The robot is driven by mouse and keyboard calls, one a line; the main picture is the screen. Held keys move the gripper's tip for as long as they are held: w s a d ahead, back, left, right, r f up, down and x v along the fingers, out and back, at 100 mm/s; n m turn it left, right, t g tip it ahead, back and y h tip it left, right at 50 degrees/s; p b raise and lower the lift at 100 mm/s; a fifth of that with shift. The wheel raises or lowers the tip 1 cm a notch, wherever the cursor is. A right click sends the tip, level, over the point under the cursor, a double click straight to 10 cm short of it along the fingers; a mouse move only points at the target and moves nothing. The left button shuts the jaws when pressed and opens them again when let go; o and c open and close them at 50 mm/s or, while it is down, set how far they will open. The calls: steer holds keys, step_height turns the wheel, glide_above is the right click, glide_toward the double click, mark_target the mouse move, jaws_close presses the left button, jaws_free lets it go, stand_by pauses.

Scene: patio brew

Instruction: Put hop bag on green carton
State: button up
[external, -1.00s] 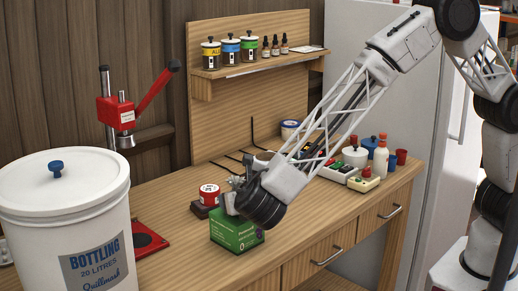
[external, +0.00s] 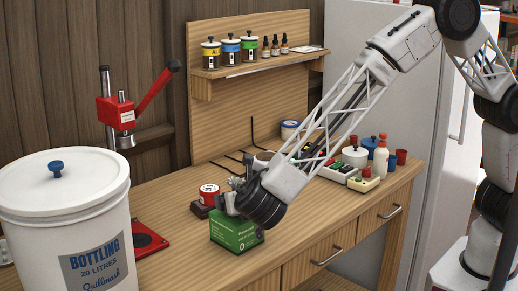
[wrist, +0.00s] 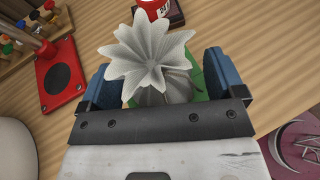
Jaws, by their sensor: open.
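The hop bag (wrist: 150,50) is a pale grey-white pouch with a flared, pleated top. In the wrist view it stands between the two blue fingertips of my gripper (wrist: 165,80), which are apart with the bag between them. The green carton (external: 238,232) sits on the bench under my gripper (external: 232,200) in the external view. In the wrist view a strip of its green top (wrist: 197,80) shows beneath and beside the bag. The bag appears to be at the carton's top; whether its base touches is hidden. In the external view the bag is mostly hidden by my gripper.
A red-and-white tin (external: 209,194) on a dark block stands just behind the carton. A white bottling bucket (external: 65,215) is at the left, by a red capper (external: 116,115). Bottles and pots (external: 370,160) crowd the right rear. Bare bench lies left of the carton.

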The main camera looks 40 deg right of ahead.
steer(key=v, duration=1.2)
steer(key=shift+w, duration=0.2)
stand_by(0.5)
